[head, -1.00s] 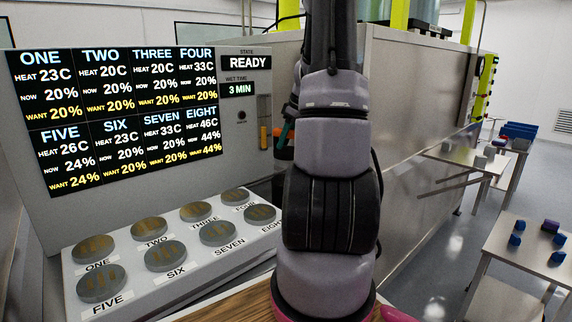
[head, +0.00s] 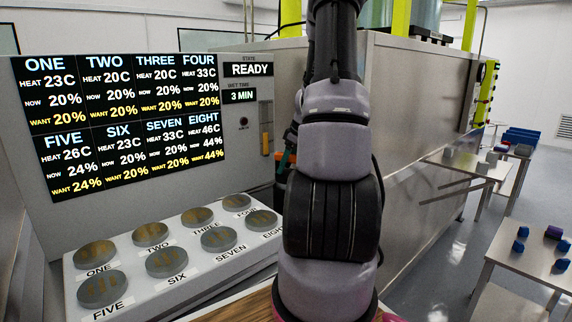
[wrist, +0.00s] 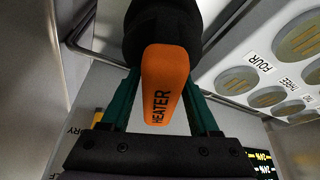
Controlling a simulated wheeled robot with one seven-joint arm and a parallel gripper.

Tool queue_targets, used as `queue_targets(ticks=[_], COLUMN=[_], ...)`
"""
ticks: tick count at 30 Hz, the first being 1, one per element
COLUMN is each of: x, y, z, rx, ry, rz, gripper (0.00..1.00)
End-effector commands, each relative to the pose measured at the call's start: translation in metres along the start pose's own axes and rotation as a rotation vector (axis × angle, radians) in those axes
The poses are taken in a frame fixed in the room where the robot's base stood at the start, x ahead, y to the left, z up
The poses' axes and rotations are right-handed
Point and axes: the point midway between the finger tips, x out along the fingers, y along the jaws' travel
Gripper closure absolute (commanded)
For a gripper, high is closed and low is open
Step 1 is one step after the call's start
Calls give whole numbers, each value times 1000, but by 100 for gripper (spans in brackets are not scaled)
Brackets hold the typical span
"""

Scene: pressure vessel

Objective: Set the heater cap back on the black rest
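The heater cap (wrist: 164,85) has an orange grip lettered HEATER and shows in the wrist view between the green fingers of my gripper (wrist: 162,92). In the head view my gripper (head: 288,158) is mostly hidden behind my arm, close to the right edge of the display panel. The black rest cannot be clearly made out.
The display panel (head: 120,120) stands at left, reading READY. Below it a white console (head: 130,290) carries several round grey discs (head: 102,289). A large steel tank (head: 400,130) stands behind my arm. Side tables (head: 535,255) with small blue pieces stand at right.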

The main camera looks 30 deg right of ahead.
Motion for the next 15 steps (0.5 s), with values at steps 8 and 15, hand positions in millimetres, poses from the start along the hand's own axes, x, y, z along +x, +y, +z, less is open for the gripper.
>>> queue_targets(ticks=[8, 15], x=[0, -20], y=[0, 1], z=[0, -2], rx=[0, 1], ry=[0, 2], rz=[0, 4], gripper=[30, 30])
